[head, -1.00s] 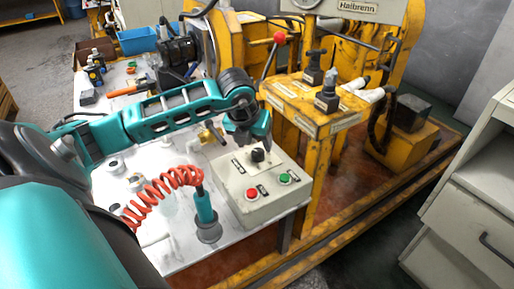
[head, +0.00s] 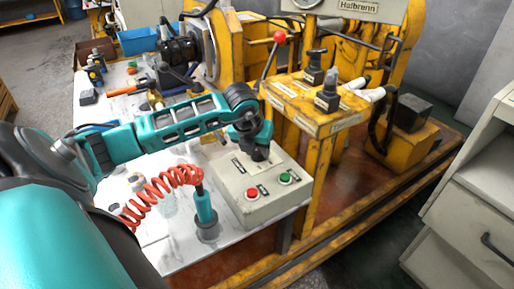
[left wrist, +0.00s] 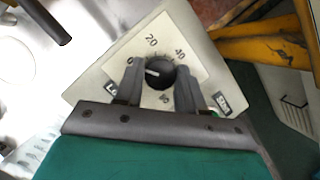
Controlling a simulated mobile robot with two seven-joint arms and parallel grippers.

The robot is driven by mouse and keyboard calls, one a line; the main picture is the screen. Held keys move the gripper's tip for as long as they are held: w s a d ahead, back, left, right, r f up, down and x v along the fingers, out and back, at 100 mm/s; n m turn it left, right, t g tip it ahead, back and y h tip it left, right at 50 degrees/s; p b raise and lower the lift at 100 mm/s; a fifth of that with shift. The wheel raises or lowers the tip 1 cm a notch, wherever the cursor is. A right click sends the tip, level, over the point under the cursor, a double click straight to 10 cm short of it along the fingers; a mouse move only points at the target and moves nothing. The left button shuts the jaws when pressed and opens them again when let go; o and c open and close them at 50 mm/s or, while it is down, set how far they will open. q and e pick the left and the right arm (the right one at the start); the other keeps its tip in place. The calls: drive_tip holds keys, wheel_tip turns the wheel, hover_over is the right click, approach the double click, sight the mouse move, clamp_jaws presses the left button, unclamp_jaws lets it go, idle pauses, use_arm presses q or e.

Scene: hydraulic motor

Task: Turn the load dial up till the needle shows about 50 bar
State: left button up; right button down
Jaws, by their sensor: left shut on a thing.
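The load dial (left wrist: 160,73) is a black round knob on a light scale plate (left wrist: 190,50) marked with 20 and 40. Its white pointer line points to the left, near the low end of the scale. My left gripper (head: 259,153) is down over the control box (head: 262,207). In the left wrist view, its two grey fingers (left wrist: 160,84) stand on either side of the dial and are shut on it. In the head view the gripper mostly hides the dial. The gauge (head: 306,3) is cut off at the top edge, and its needle cannot be read.
A red button (head: 252,194) and a green button (head: 285,178) sit on the box in front of the dial. A red coiled hose (head: 160,182) is to the left. A yellow stand with levers (head: 325,100) rises behind on the right.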

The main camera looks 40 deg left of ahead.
use_arm(q)
drive_tip(key=c, duration=0.4)
drive_tip(key=shift+m+b, duration=0.4)
drive_tip(key=shift+m, duration=0.2)
drive_tip(key=shift+a+f+m+h+b, duration=0.1)
drive_tip(key=shift+m+h+b, duration=0.4)
drive_tip(key=shift+m, duration=0.7)
drive_tip(key=shift+m+h+b, duration=0.45)
drive_tip(key=shift+m+h, duration=0.15)
drive_tip(key=shift+m, duration=0.3)
drive_tip(key=m+h, duration=0.1)
drive_tip(key=m, duration=0.1)
drive_tip(key=shift+m+b, duration=0.3)
drive_tip(key=shift+b, duration=0.05)
drive_tip(key=shift+w+a+m+g+h, duration=0.1)
drive_tip(key=shift+m+g+h, duration=0.45)
drive_tip(key=shift+m, duration=1.35)
